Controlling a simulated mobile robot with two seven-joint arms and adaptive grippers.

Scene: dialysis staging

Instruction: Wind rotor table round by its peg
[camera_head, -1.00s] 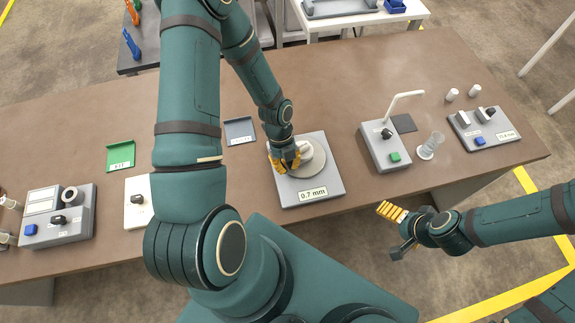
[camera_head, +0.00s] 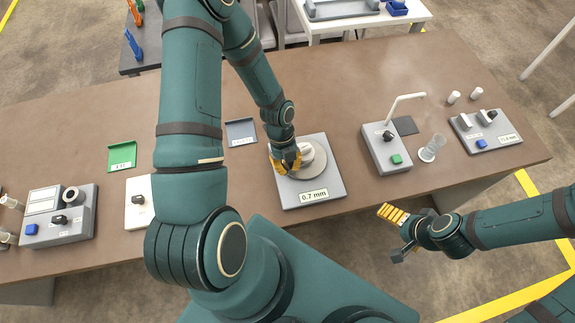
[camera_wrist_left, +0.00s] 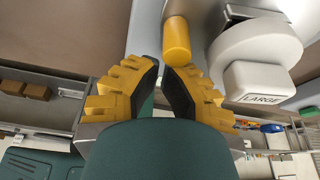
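The rotor table is a round beige disc (camera_head: 333,166) with a white hub (camera_head: 305,153), on a grey base (camera_head: 327,184) labelled "0.7 mm". In the left wrist view the white hub (camera_wrist_left: 258,55) has a block marked "LARGE". The yellow peg (camera_wrist_left: 177,40) stands by the hub, just beyond my fingertips and nearer the right-hand finger. My left gripper (camera_head: 286,164) is low over the left side of the disc and hides part of it. In the wrist view my left gripper (camera_wrist_left: 161,75) shows a narrow empty gap between its fingers. My right gripper (camera_head: 390,233) is spread and empty, off the table's front edge.
A grey device with a white arm (camera_head: 385,148) and a clear beaker (camera_head: 432,147) stand right of the base. Green (camera_head: 122,156) and grey (camera_head: 240,132) trays lie to the left. Brown tabletop (camera_head: 330,85) is clear behind the rotor.

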